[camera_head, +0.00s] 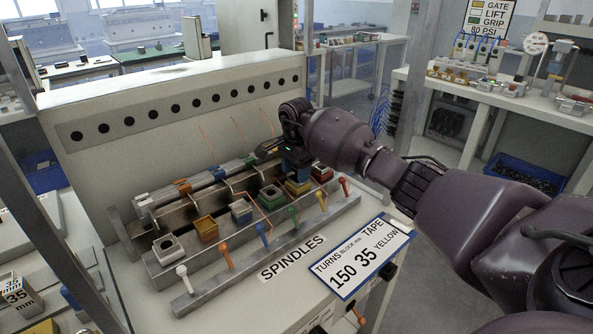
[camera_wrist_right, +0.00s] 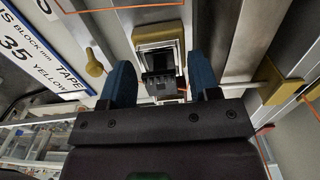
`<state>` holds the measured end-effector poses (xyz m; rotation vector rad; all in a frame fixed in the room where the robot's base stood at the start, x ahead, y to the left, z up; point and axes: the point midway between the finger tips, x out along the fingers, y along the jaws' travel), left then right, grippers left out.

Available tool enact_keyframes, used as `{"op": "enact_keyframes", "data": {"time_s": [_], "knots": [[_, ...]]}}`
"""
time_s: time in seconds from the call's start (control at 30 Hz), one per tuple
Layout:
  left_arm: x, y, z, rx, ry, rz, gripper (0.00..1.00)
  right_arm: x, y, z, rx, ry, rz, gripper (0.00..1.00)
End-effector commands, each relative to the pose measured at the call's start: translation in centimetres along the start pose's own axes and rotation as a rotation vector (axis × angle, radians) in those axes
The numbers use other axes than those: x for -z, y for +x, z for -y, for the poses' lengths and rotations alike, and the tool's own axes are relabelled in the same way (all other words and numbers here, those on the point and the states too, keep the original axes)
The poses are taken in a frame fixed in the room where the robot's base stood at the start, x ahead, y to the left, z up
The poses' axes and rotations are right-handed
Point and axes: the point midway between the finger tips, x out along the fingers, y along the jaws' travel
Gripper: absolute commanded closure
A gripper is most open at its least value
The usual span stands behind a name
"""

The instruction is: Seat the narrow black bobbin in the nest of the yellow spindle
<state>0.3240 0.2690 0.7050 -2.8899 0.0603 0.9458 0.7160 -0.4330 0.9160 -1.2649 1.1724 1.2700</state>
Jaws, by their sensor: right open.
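The yellow spindle block (camera_head: 297,187) sits in the spindle row, second from the right, partly under my right gripper (camera_head: 295,164). In the right wrist view, its yellow-rimmed nest (camera_wrist_right: 158,30) lies ahead between the fingers. The black bobbin (camera_wrist_right: 159,82) shows at the nest, between the blue fingertips of my right gripper (camera_wrist_right: 161,85). The gripper is open, with a visible gap on both sides of the bobbin. I cannot tell how deep the bobbin sits. In the head view the bobbin is hidden by the gripper. My left gripper is out of view.
White (camera_head: 167,246), orange (camera_head: 206,228), blue (camera_head: 241,210) and green (camera_head: 271,197) spindles stand to the left; a red one (camera_head: 321,173) is close on the right. Coloured levers line the front, including a yellow lever (camera_head: 321,199). A sign (camera_head: 365,256) reads 150, 35, yellow.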

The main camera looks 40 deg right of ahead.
Motion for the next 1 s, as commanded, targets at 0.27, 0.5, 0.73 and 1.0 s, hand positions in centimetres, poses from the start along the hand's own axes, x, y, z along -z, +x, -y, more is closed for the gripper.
{"op": "enact_keyframes", "data": {"time_s": [0.27,0.5,0.73,1.0], "knots": [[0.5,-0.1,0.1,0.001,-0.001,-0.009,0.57,0.1,-4.8,0.1,0.008,0.0,-0.005,0.44],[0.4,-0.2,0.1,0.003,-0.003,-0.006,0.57,0.1,-9.2,0.0,0.005,0.001,-0.003,0.44],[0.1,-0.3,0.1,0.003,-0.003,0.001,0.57,0.1,-11.6,0.0,0.002,0.0,-0.002,0.44],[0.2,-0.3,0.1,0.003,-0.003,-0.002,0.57,0.0,-12.1,0.0,0.001,0.0,0.0,0.44]]}}
